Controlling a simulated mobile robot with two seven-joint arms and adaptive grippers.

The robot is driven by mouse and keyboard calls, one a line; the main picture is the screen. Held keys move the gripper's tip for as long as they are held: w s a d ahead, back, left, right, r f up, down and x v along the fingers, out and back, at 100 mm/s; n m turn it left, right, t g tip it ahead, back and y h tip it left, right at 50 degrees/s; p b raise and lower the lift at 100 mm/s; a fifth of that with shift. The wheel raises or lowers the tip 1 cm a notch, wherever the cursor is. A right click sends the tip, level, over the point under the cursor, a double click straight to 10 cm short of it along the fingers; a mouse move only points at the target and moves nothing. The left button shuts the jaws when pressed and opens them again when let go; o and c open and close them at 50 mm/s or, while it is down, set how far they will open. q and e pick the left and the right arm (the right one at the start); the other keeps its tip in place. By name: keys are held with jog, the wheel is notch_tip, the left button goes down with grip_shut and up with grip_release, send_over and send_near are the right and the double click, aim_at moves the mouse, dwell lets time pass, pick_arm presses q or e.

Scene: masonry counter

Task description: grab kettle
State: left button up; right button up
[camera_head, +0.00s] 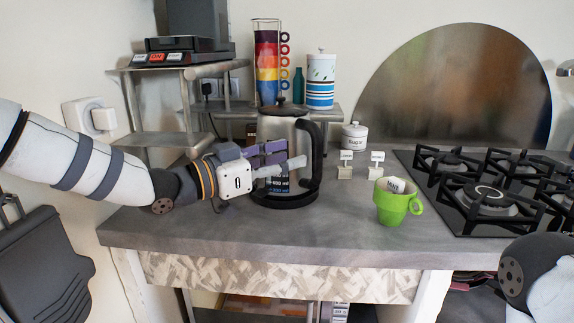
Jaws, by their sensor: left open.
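The kettle (279,132) has a silver body, a black lid, a black base and a black handle on its right side. It stands upright on the grey counter. My left gripper (290,171) is in front of the kettle's body, with its fingers pointing right toward the handle. It is open, and its fingers hide part of the kettle's lower body. I cannot tell whether the fingers touch the kettle. Of my right arm, only a link shows at the lower right; its gripper is out of view.
A green cup (391,207) stands right of the kettle, with a gas hob (470,215) beyond it. A white sugar jar (354,138) and small white-topped items (345,170) are behind. A metal shelf (226,112) holds stacked colourful mugs (267,55) and a striped canister (320,82). The front counter is clear.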

aim_at(314, 154)
pick_arm(q)
jog(key=x, duration=0.2)
jog(key=f+b+x, duration=0.1)
jog(key=x, duration=0.1)
jog(key=b+x, duration=0.1)
jog(key=x, duration=0.2)
jog(key=shift+f, duration=0.35)
jog(key=shift+w+r, duration=0.15)
jog(key=shift+r, duration=0.25)
grip_shut()
pick_arm(e)
jog(key=shift+g, duration=0.6)
jog(key=s+f, duration=0.3)
jog(key=shift+f, duration=0.15)
pick_arm(q)
jog(key=shift+r, duration=0.2)
